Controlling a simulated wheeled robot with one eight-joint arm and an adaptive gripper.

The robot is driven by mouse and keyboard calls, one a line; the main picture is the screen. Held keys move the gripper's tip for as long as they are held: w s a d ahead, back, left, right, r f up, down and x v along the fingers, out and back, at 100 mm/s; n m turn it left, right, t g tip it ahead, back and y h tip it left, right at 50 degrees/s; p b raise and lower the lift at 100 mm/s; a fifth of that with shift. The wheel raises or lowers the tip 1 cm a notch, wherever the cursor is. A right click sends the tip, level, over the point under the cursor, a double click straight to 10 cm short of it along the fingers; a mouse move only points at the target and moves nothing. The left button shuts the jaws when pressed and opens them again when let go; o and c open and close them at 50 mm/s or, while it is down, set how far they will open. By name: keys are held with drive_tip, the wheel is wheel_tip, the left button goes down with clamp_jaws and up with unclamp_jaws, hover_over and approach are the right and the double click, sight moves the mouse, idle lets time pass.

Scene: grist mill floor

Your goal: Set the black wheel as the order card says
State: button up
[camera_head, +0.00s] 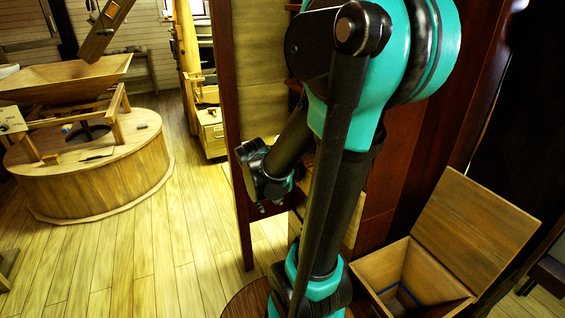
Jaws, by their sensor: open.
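A pale card (12,120) with small dark marks stands at the left edge, by the wooden millstone casing (100,180); I cannot read it or tell whether it is the order card. A dark, partly hidden shape (88,132) shows under the hopper; I cannot tell whether it is the black wheel. No other black wheel is clear to me. My gripper (270,208) hangs low near the middle, beyond my teal and black arm. It is open, with its small fingertips partly hidden, and is well apart from the casing and the card.
A wooden hopper (65,72) sits in a frame on the casing, with a slanted wooden chute (105,30) above. A wooden box (380,268) with a raised lid (475,222) stands at lower right. A drawer cabinet (213,133) stands behind. The plank floor (165,235) between is clear.

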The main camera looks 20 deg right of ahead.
drive_tip(key=w+d+m+g+h, duration=0.1)
drive_tip(key=w+d+h, duration=0.25)
drive_tip(key=w, duration=0.75)
drive_tip(key=w+d+m+h, duration=0.15)
drive_tip(key=w+h, duration=0.35)
drive_tip(key=w, duration=0.5)
drive_tip(key=w+a+f+m+g+h, duration=0.1)
drive_tip(key=w+a+f+m+h, duration=0.35)
drive_tip(key=w+f+h, duration=0.35)
drive_tip(key=shift+y, duration=0.75)
drive_tip(key=d, duration=0.5)
drive_tip(key=w+d, duration=0.1)
drive_tip(key=d, duration=1.1)
drive_tip(key=shift+w+r, duration=0.35)
drive_tip(key=shift+w, duration=0.05)
drive_tip(key=shift+c, duration=0.3)
clamp_jaws()
